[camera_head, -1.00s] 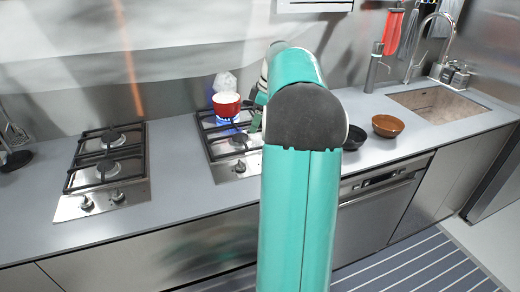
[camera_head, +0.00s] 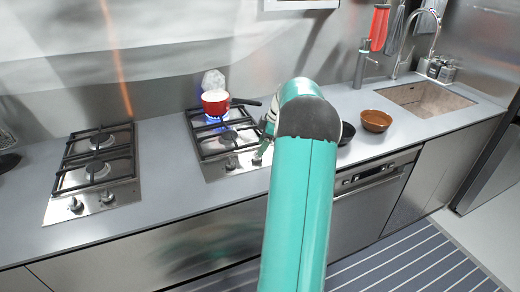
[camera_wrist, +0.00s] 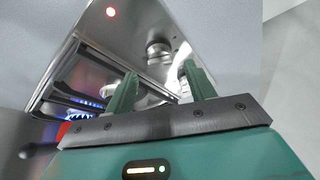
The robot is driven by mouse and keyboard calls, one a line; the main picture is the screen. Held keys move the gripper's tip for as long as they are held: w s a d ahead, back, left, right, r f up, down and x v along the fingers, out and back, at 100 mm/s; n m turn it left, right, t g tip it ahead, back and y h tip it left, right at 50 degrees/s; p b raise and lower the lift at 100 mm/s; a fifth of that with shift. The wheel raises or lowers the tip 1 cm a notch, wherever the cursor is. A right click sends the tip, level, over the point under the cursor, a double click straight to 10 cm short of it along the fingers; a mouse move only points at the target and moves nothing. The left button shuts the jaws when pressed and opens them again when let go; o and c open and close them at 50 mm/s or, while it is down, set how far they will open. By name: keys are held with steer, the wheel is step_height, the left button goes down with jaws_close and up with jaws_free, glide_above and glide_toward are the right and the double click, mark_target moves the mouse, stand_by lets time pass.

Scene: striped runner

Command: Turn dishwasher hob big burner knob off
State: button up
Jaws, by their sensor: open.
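The right-hand hob (camera_head: 213,172), with a steel top and black grates, stands on the counter near the dishwasher (camera_head: 372,178). A blue flame (camera_head: 216,117) burns on its rear burner under a red pot (camera_head: 215,104); the flame also shows in the wrist view (camera_wrist: 80,115). My gripper (camera_head: 264,150) is at the hob's front right corner, partly hidden by my arm. In the wrist view, my gripper (camera_wrist: 159,72) is open and empty, with a round steel knob (camera_wrist: 158,50) ahead between its fingers, apparently untouched.
The pot's dark handle (camera_head: 246,101) points right, close to my arm. A second hob (camera_head: 95,172) is at left. A black bowl (camera_head: 346,133), brown bowl (camera_head: 376,121) and sink (camera_head: 428,99) are at right. Counter between hobs is clear.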

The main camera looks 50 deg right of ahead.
steer(key=shift+x, duration=1.4)
